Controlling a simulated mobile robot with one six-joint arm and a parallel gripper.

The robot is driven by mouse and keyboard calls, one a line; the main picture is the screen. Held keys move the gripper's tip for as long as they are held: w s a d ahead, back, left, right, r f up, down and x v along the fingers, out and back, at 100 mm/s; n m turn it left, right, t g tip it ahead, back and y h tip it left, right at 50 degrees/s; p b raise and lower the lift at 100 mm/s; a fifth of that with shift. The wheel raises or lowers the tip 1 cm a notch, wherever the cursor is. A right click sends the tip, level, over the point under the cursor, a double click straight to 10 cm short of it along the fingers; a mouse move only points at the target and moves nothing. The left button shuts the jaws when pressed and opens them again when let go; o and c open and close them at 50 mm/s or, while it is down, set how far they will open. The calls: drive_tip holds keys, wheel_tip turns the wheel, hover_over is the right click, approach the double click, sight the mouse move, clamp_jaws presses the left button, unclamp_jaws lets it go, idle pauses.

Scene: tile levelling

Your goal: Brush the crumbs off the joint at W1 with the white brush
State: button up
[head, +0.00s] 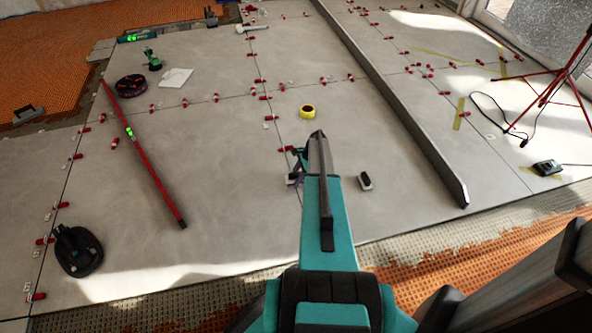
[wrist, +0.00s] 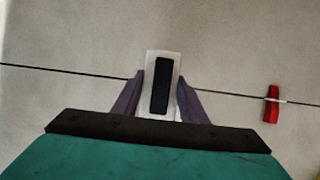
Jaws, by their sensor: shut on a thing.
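My gripper (head: 298,165) is low over the grey tiles, left of my arm in the head view. In the wrist view, my gripper (wrist: 160,100) has its two purple fingers shut on a white block with a black top, the white brush (wrist: 174,62). The brush lies across a thin dark joint (wrist: 70,73) between tiles. I cannot tell whether its underside touches the floor. No crumbs can be made out, and the brush and fingers hide part of the joint. I cannot read a W1 mark.
A red clip (wrist: 271,104) sits on the joint to the right. In the head view, a small dark-and-white block (head: 365,181) lies right of my arm. Yellow tape (head: 306,111), a red level (head: 150,160) and a long grey straightedge (head: 400,110) lie around.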

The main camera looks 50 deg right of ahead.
sight(295, 174)
drive_tip(key=shift+r+p, duration=1.2)
drive_tip(key=shift+r, duration=1.1)
